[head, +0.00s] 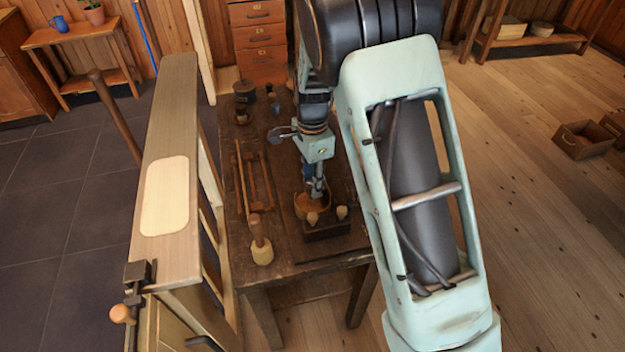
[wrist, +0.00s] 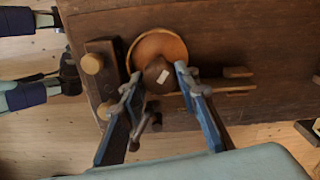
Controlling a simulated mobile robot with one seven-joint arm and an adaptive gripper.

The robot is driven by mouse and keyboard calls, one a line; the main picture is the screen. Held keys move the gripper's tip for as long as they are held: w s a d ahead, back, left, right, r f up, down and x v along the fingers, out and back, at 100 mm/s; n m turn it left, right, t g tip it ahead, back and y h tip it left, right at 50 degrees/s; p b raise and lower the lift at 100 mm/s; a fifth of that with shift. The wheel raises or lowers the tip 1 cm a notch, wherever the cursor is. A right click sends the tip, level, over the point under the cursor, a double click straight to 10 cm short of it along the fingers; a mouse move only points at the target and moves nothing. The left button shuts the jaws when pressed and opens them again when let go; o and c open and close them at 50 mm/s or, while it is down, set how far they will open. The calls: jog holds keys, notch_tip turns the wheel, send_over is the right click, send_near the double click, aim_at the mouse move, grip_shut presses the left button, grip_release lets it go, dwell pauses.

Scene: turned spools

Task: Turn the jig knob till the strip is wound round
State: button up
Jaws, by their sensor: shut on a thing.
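In the wrist view a dark brown round knob (wrist: 153,68) with a pale mark stands over an orange-brown round wooden piece (wrist: 141,46) of the jig. My gripper (wrist: 158,73) has its two blue fingers on either side of the knob and is shut on it. In the head view my gripper (head: 318,188) points down at the round wooden piece (head: 303,209) near the front of the bench; the knob is hidden there. A thin pale wooden length (wrist: 232,89) lies right of the knob in the wrist view; I cannot tell whether it is the strip.
A dark block (head: 327,230) with two pale pegs stands just in front of the jig on the bench (head: 285,262). A mallet (head: 261,248) and a slim wooden frame (head: 240,180) are to the left. A tall panel (head: 160,110) stands beside the bench's left edge.

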dwell(0.3)
jog(key=o, duration=1.2)
jog(key=shift+c, duration=0.2)
jog(key=shift+r, duration=0.1)
notch_tip(320, 180, up, 12)
